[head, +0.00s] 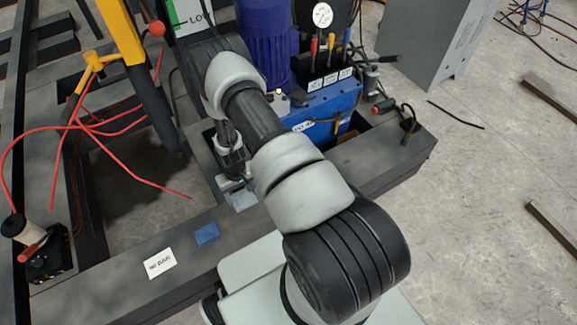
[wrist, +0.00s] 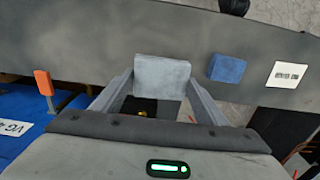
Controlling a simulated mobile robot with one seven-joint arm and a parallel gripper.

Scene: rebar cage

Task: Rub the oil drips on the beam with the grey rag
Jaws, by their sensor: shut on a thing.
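The grey rag (wrist: 162,77) is a pale, folded pad held between the two fingers of my gripper (wrist: 160,92) in the wrist view. In the head view the rag (head: 243,201) shows at the end of my gripper (head: 236,184), over the dark grey beam (head: 115,262). The beam (wrist: 110,40) fills the upper part of the wrist view behind the rag. I cannot tell whether the rag touches it. I can make out no oil drips; my arm and the rag hide part of the beam.
A blue rag (head: 207,234) and a white label (head: 160,263) lie on the beam, left of my gripper in the head view. A blue pump unit (head: 325,108) with levers and a gauge stands behind my arm. Red hoses (head: 85,125) hang at left. Concrete floor at right is mostly open.

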